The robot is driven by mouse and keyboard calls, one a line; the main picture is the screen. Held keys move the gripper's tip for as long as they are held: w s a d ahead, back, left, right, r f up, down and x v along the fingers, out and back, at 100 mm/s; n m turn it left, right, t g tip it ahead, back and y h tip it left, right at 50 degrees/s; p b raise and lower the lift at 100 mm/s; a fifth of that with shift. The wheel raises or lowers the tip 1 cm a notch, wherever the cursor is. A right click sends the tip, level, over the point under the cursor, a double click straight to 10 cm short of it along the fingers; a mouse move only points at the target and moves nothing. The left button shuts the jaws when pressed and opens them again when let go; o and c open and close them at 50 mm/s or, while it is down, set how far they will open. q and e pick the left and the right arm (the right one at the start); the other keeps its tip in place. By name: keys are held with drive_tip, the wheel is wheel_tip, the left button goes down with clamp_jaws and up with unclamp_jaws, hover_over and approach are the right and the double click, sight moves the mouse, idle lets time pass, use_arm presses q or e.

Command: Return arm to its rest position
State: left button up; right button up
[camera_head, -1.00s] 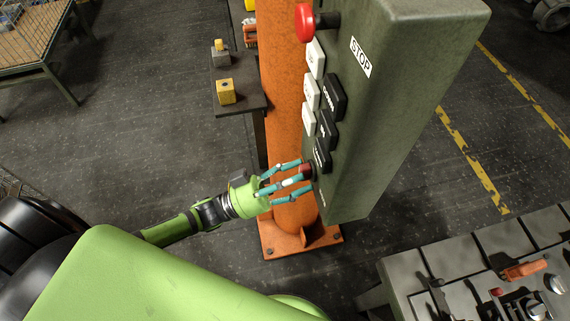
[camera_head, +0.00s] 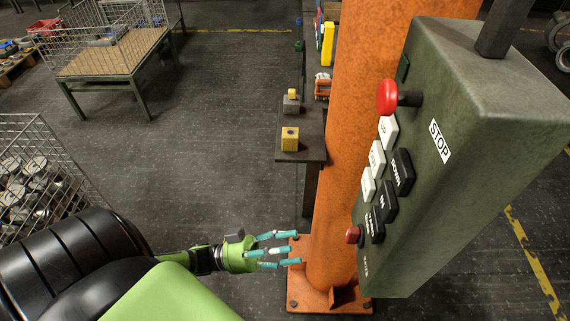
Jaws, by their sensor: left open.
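My left gripper (camera_head: 280,250) shows at the lower middle, with its teal fingers spread open and empty. It points right, toward the foot of the orange post (camera_head: 352,150). The green control box (camera_head: 480,130) is fixed on the post. It carries a large red stop knob (camera_head: 388,97), white and black push buttons (camera_head: 377,160) and a small red button (camera_head: 353,235) near its lower edge. The fingertips are apart from the small red button, to its left. My right gripper is not in the view.
A dark bench (camera_head: 313,145) with yellow blocks stands behind the post. A wire crate (camera_head: 40,150) of metal parts is at the left. A mesh-sided table (camera_head: 100,60) is at the back left. The floor (camera_head: 215,150) between the crate and the bench is clear.

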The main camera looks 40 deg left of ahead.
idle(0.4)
use_arm(q)
drive_tip(key=a+f+n+g+y+b, duration=0.1)
drive_tip(key=a+f+n+y+b, duration=0.2)
drive_tip(key=f+y, duration=0.85)
drive_tip(key=a+f+n+y, duration=0.3)
drive_tip(key=f+n+y, duration=0.1)
drive_tip(key=f, duration=1.5)
drive_tip(key=s+d+f+g+y+b, duration=0.1)
drive_tip(key=s+d+f+g, duration=0.1)
drive_tip(key=s+f+g, duration=0.3)
drive_tip(key=s+d+f+n+g+y+b, duration=0.1)
drive_tip(key=s+f+g, duration=0.4)
drive_tip(key=s+f, duration=0.7)
drive_tip(key=s+y, duration=0.1)
drive_tip(key=s, duration=0.5)
drive_tip(key=shift+s+d+f+n+g, duration=0.2)
drive_tip(key=shift+d+n+g, duration=0.1)
drive_tip(key=shift+d, duration=0.1)
